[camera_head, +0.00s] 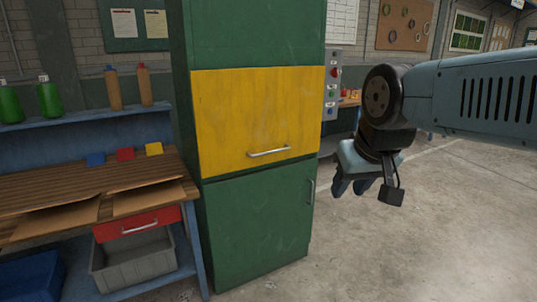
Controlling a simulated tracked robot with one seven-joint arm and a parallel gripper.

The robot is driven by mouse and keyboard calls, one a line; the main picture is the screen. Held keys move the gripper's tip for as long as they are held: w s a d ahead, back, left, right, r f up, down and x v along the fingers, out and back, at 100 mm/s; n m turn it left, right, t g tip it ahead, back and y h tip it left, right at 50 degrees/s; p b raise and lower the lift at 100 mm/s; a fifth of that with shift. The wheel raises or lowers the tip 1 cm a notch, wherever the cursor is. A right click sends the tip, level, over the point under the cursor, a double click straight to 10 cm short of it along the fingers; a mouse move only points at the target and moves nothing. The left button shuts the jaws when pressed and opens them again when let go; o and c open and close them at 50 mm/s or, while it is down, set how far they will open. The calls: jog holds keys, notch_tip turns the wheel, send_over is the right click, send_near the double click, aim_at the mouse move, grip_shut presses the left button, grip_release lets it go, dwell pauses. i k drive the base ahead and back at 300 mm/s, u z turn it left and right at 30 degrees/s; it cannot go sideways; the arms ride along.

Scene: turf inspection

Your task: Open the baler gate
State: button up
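A tall green cabinet (255,225) stands in the middle, with a yellow gate panel (245,110) across its front. The yellow panel sits flush and looks closed, with a horizontal metal handle (269,151) near its lower edge. Below it is a green door with an upright handle (310,191) at its right edge, also closed. My gripper (351,188) hangs to the right of the cabinet, pointing down, apart from the handle. Its two blue-grey fingers show a gap with nothing between them.
A wooden workbench (90,185) with a red drawer (137,223) and a grey bin (135,262) stands close on the left. A control box with buttons (332,85) is at the cabinet's right side. The concrete floor (430,240) at the right is clear.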

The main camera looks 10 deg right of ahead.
aim_at(245, 119)
jog(key=z, duration=0.1)
jog(key=i, duration=0.85)
jog(key=u, duration=0.1)
